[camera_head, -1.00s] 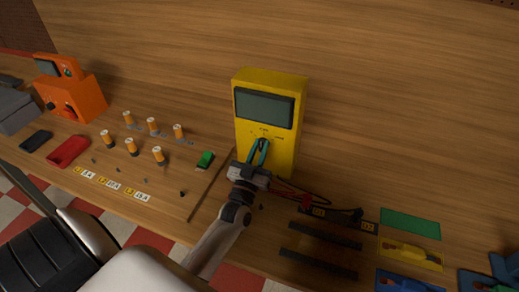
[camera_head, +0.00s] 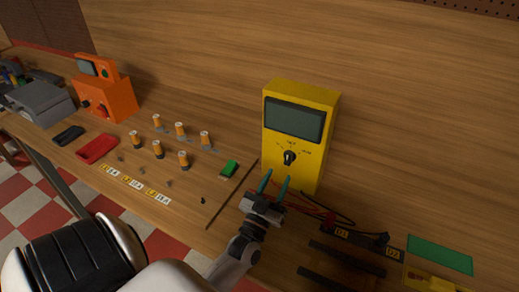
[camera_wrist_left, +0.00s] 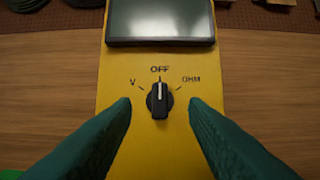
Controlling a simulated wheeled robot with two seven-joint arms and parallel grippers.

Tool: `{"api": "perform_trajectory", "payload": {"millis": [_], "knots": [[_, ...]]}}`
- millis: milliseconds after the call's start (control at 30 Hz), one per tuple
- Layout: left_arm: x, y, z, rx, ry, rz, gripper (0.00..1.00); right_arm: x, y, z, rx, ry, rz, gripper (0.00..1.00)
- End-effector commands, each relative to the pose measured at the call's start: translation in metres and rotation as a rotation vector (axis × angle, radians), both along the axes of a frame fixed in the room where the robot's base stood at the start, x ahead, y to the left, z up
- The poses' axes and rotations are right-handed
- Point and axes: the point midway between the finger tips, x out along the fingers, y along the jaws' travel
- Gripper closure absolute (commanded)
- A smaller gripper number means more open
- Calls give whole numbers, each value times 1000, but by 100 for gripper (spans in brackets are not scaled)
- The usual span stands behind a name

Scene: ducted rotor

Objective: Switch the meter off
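The yellow meter (camera_head: 301,97) stands upright on the bench, with a dark blank display (camera_head: 293,119). Its black knob (camera_head: 289,158) sits below the display. In the left wrist view the knob (camera_wrist_left: 160,100) has its white line pointing straight up at the OFF label (camera_wrist_left: 159,69), between V on the left and OHM on the right. My left gripper (camera_head: 277,176) is open and empty, its teal fingers spread apart in front of the meter's lower face. In the head view it is below the knob and apart from it. My right gripper is not in view.
Red and black leads (camera_head: 313,208) lie by the meter's base. An orange device (camera_head: 108,101), a red tray (camera_head: 97,148) and several orange-topped posts (camera_head: 180,130) are left. A green block (camera_head: 229,168) lies nearby; a green mat (camera_head: 440,254) is at right.

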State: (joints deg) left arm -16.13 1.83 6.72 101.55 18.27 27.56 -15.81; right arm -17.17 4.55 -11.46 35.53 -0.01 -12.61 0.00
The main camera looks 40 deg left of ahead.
Motion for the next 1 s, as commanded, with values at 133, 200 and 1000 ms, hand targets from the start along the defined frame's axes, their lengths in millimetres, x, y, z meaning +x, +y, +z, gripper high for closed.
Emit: {"api": "perform_trajectory", "payload": {"millis": [133, 200, 1000], "knots": [[-39, -9, -3, -2, 1, 1, 60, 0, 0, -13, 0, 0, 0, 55], [-55, -13, -3, -1, 2, 1, 60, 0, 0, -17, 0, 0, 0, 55], [-105, -25, 2, 0, -2, 0, 60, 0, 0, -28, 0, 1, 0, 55]]}}
